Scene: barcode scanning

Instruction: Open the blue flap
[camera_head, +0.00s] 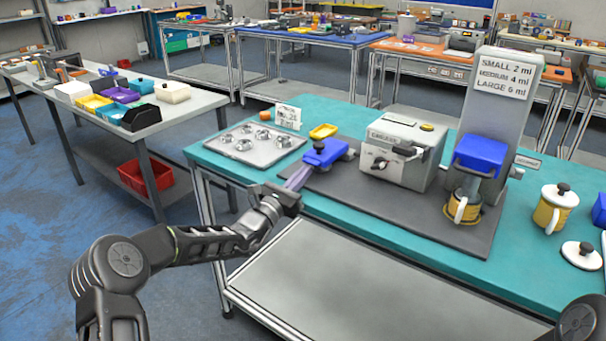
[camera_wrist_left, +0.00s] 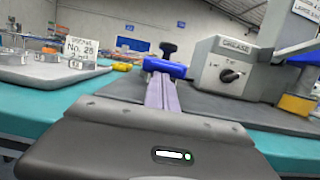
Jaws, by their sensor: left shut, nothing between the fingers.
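A blue flap-like part (camera_head: 325,152) with a dark knob sits low on the dark mat, left of the grey box. It also shows in the left wrist view (camera_wrist_left: 165,68), just beyond my fingertips. My left gripper (camera_head: 299,176) is shut and empty, its purple fingers pointing at the near side of this blue part. In the left wrist view the fingers (camera_wrist_left: 160,92) lie together and overlap its lower edge; I cannot tell whether they touch. A second blue part (camera_head: 481,153) sits on the tall grey dispenser. My right gripper is out of view.
The grey box labelled "GREASE" (camera_head: 403,150) and the tall dispenser (camera_head: 495,105) stand on the dark mat (camera_head: 390,213). A yellow mug (camera_head: 462,207) is under the dispenser. A metal tray (camera_head: 248,146) lies left. Another yellow mug (camera_head: 551,212) and white lid (camera_head: 581,255) are right.

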